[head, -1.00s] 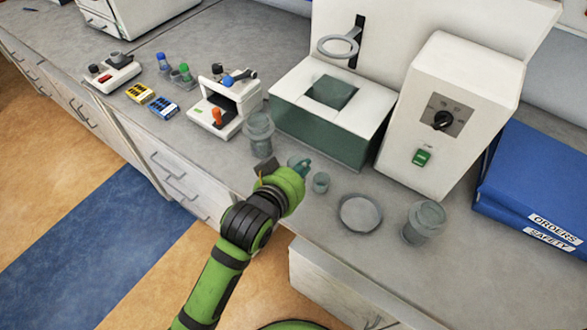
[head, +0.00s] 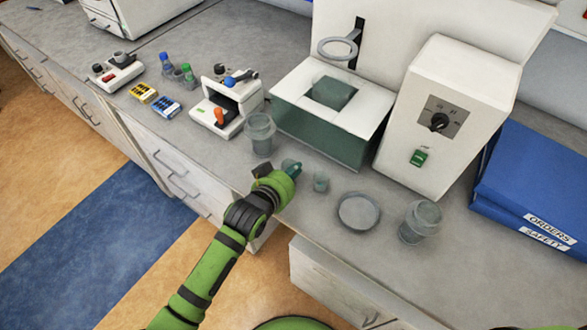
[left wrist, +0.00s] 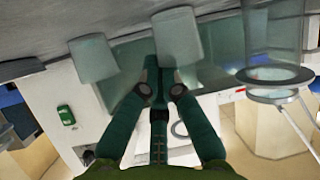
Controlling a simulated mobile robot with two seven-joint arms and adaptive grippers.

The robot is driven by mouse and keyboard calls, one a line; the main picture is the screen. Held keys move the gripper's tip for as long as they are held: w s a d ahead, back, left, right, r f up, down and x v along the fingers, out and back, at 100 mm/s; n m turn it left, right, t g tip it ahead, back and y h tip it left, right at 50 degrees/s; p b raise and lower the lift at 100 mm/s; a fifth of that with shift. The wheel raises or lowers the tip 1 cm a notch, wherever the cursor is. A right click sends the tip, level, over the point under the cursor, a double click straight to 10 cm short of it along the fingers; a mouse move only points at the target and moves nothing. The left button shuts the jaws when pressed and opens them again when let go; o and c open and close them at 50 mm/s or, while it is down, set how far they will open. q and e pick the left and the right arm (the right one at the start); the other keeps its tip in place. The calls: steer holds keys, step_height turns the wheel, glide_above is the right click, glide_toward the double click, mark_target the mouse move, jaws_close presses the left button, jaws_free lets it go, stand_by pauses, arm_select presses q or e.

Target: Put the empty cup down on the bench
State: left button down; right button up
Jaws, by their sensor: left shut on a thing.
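My left gripper (head: 290,168) reaches over the bench (head: 325,240) near its front edge. In the left wrist view, its two dark green fingers (left wrist: 163,70) are shut on a small grey-green cup (left wrist: 178,36). In the head view this cup is mostly hidden by the gripper, and its inside does not show. A similar small cup (head: 321,182) stands on the bench just right of the gripper; it also shows in the left wrist view (left wrist: 92,58). I cannot tell whether the held cup touches the bench. My right gripper is not in view.
A clear jar (head: 260,135) stands behind and left of the gripper. A round grey dish (head: 359,211) and another jar (head: 420,223) stand to the right. A white and green apparatus (head: 330,120) stands behind. Bare bench lies in front of the dish.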

arm_select(q)
steer(key=c, duration=1.4)
jaws_free()
steer(key=shift+f, duration=0.1)
steer(key=shift+c, duration=0.2)
steer(key=b+v, duration=0.1)
steer(key=v, duration=1.1)
